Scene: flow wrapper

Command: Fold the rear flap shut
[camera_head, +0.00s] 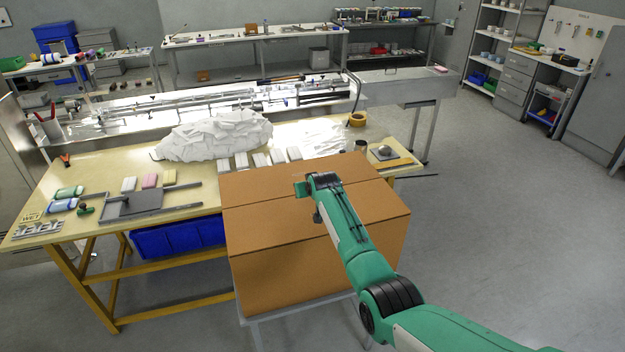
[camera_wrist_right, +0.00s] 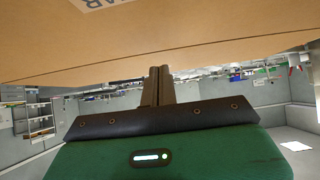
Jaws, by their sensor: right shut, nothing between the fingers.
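A brown cardboard box (camera_head: 320,262) stands at the front of the head view. Its rear flap (camera_head: 258,186) lies about level with the front flap (camera_head: 275,225), a seam running between them. My right gripper (camera_head: 300,188) is over the rear flap, near its middle; I cannot tell whether it touches. In the right wrist view, its fingers (camera_wrist_right: 159,82) are together and empty. Their tips are close to the edge of a cardboard panel (camera_wrist_right: 150,45) that fills the top of that picture and bears part of a printed label. My left gripper is out of view.
The box rests on a grey stand (camera_head: 290,312). Behind it is a yellow worktable (camera_head: 100,170) with a pile of white film (camera_head: 215,135), small white blocks (camera_head: 260,159), a tape roll (camera_head: 357,119) and a grey tray (camera_head: 145,203). Open floor lies to the right.

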